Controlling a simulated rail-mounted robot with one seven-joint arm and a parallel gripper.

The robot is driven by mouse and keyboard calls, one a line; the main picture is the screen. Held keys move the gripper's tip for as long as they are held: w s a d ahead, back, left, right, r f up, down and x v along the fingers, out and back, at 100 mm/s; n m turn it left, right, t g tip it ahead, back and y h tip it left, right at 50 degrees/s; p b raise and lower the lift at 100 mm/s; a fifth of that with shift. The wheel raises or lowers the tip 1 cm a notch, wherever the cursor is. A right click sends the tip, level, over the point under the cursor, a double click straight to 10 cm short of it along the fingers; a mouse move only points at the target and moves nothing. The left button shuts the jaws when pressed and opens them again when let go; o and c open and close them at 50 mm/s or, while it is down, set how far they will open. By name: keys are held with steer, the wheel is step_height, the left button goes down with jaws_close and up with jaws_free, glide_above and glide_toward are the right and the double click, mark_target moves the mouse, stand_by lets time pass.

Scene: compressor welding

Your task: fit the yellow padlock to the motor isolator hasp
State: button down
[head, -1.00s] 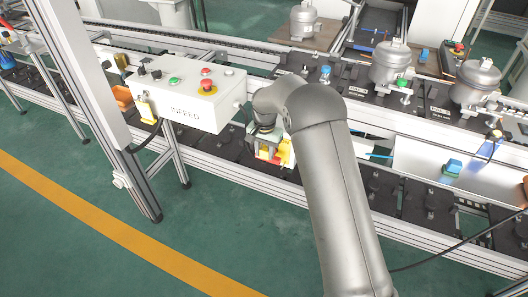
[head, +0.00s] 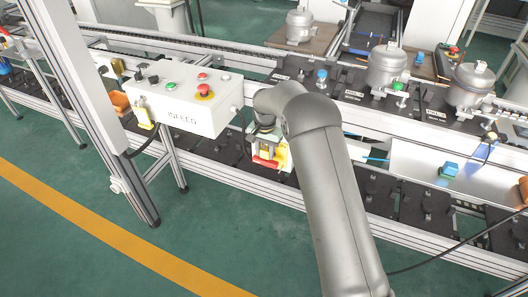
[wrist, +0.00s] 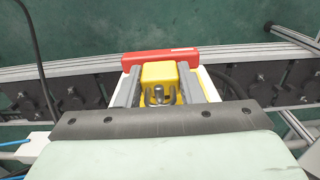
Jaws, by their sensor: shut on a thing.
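My gripper (wrist: 159,86) is shut on a yellow padlock (wrist: 160,73), with a grey finger on either side of it. Metal shackle-like parts (wrist: 158,96) show just below the padlock body in the wrist view. The motor isolator is a white and yellow box (head: 284,158) with a red handle (head: 266,162), seen just below my gripper in the head view. In the wrist view the red handle (wrist: 160,58) lies right beyond the padlock, over a white and yellow part. I cannot make out the hasp or whether the shackle touches it.
A white INFEED box (head: 185,118) with buttons stands left of my gripper. Conveyor rails with dark plates run behind and beneath. Grey compressors (head: 386,68) stand on the upper line. A yellow floor line (head: 110,235) crosses the open green floor.

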steer(key=shift+r, duration=0.1)
stand_by(0.4)
steer(key=c, duration=0.9)
jaws_free()
step_height(320, 180, up, 17)
steer(key=shift+r, duration=0.2)
steer(key=shift+r, duration=0.1)
steer(key=s+d+r+n, duration=0.1)
steer(key=s+d+r, duration=0.15)
steer(key=s, duration=0.25)
steer(key=s+d+r+p, duration=0.1)
steer(key=s+d+r, duration=0.1)
steer(key=s+d, duration=0.25)
steer(key=s+d+r+n, duration=0.1)
steer(key=s+d+r, duration=0.1)
steer(key=s, duration=0.3)
steer(key=s+d+f+n, duration=0.1)
steer(key=s+d, duration=0.1)
steer(key=s, duration=0.6)
steer(key=s+d+f+p, duration=0.1)
steer(key=s+d+f, duration=0.1)
steer(key=s, duration=0.7)
steer(key=s+d+f+n+p, duration=0.1)
steer(key=s+d+f, duration=0.1)
steer(key=s, duration=0.7)
steer(key=shift+d+f+n, duration=0.15)
steer(key=shift+d+n, duration=0.15)
steer(key=shift+d, duration=0.4)
